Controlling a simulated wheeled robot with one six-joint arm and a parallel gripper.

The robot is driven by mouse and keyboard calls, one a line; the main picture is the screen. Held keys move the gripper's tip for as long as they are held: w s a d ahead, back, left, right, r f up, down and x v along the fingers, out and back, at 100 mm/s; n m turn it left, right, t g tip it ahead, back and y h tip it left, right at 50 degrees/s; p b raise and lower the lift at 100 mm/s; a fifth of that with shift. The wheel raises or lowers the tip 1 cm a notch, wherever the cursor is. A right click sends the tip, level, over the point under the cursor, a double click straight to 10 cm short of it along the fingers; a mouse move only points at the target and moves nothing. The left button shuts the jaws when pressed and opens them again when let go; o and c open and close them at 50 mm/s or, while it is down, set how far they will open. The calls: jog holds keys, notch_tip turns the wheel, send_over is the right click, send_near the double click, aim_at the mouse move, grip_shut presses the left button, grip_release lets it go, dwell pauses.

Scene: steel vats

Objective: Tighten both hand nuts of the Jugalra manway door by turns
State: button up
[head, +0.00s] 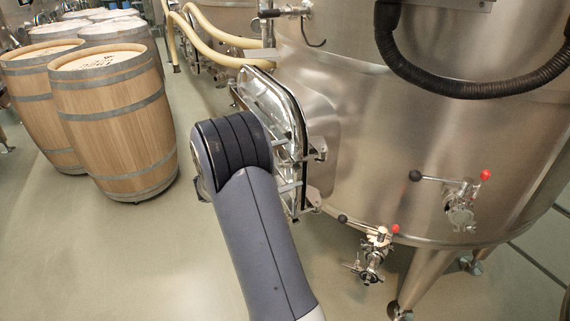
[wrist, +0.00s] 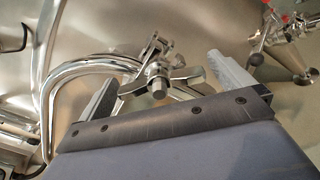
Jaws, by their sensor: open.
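The manway door (head: 262,92) is a shiny steel oval panel on the side of the vat, standing edge-on to me and partly hidden behind my arm. In the wrist view, one hand nut (wrist: 159,70) with metal wings sits on a threaded stud. My gripper (wrist: 162,78) is open, with one finger on each side of this nut. The fingers appear apart from it, though I cannot tell the depth. A bent chrome tube (wrist: 50,92) runs just left of the nut. The head view hides my gripper behind the arm, and I cannot make out the other nut.
The big steel vat (head: 360,135) fills the right side. A lower valve (head: 373,250) and another valve (head: 461,203) with red and black knobs stick out from it. Wooden barrels (head: 118,125) stand at the left. Cream hoses (head: 215,50) run behind the door. The floor at lower left is clear.

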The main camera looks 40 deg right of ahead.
jog(key=shift+c, duration=0.3)
jog(key=c, duration=0.9)
jog(key=shift+f+m+b, duration=0.15)
jog(key=shift+m+b, duration=0.15)
jog(key=shift+b, duration=0.35)
jog(key=m+b, duration=0.1)
jog(key=b, duration=0.2)
jog(key=shift+f+m, duration=0.2)
jog(key=shift+m, duration=0.2)
jog(key=m+b, duration=0.4)
jog(key=b, duration=0.2)
jog(key=shift+m+b, duration=0.3)
jog(key=shift+b, duration=0.1)
jog(key=m+b, duration=0.3)
jog(key=b, duration=0.1)
jog(key=shift+r+b, duration=0.1)
jog(key=shift+b, duration=0.25)
jog(key=m+b, duration=0.3)
jog(key=shift+r+m+b, duration=0.25)
jog(key=shift+m+b, duration=0.05)
jog(key=shift+r, duration=0.1)
